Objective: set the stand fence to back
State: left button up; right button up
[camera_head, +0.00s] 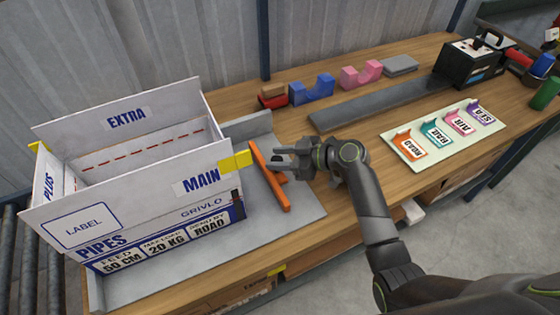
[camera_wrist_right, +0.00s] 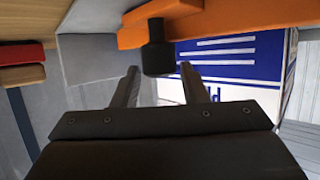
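The stand fence (camera_head: 269,176) is an orange bar on the grey stand (camera_head: 297,215), at the right of the white and blue box (camera_head: 160,225), with a visible gap between them. In the right wrist view the orange fence (camera_wrist_right: 235,22) crosses the top, with a dark knob (camera_wrist_right: 156,55) on it. My right gripper (camera_head: 280,158) is at the fence's knob side. In the wrist view its two fingers (camera_wrist_right: 158,72) are apart, with the knob's end between or just beyond the tips; contact cannot be told. My left gripper is not in view.
Behind lie blue (camera_head: 312,90) and pink (camera_head: 361,74) cradles and a long grey plate (camera_head: 385,100). A board of coloured tags (camera_head: 440,137) lies to the right. Rollers are at far left.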

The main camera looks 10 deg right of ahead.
aim_at(280, 160)
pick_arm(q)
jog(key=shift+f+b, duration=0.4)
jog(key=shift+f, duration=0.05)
pick_arm(e)
notch_tip(280, 160, up, 8)
jog(key=shift+r, duration=0.15)
jog(key=shift+o, duration=0.3)
